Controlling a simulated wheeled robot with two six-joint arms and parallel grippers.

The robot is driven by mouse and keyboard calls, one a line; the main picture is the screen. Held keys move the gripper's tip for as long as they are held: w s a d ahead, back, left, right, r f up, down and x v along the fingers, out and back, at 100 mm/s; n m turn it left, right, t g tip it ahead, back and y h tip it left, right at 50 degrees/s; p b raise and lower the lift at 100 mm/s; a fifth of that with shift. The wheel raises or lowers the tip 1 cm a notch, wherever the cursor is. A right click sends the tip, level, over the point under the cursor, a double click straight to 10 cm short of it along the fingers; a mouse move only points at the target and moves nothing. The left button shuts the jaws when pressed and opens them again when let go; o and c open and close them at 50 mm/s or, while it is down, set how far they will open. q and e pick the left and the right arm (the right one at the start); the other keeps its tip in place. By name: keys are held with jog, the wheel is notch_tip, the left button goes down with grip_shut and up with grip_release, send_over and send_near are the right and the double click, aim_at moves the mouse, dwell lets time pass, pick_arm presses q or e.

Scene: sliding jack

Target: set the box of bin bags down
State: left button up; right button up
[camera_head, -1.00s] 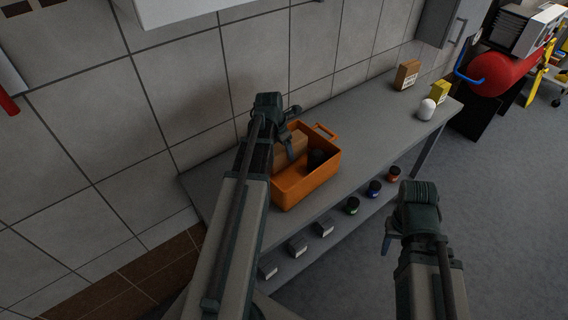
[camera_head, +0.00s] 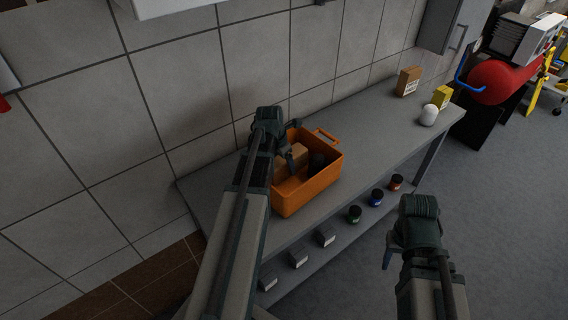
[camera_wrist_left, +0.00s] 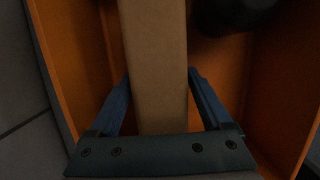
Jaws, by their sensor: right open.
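The box of bin bags, a plain brown carton (camera_head: 291,159), is inside the orange crate (camera_head: 309,195), toward its back left. My left gripper (camera_head: 291,157) reaches down into the crate. In the left wrist view, the carton (camera_wrist_left: 155,60) runs between the two blue fingers (camera_wrist_left: 159,72), whose tips meet its sides, so the gripper is shut on it. The carton's underside is hidden, so I cannot tell whether it touches the crate floor. My right gripper (camera_head: 390,258) is open and empty, in front of the bench.
A dark round item (camera_head: 318,161) is in the crate beside the carton; it also shows in the wrist view (camera_wrist_left: 232,14). The crate stands on a grey bench (camera_head: 375,130). A brown box (camera_head: 408,81), yellow box (camera_head: 442,96) and white item (camera_head: 428,115) stand far right. Jars and small boxes line the lower shelf.

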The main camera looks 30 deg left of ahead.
pick_arm(q)
jog(key=shift+o, duration=0.8)
jog(key=shift+r, duration=0.1)
jog(key=p+v, duration=1.2)
jog(key=shift+r, duration=0.1)
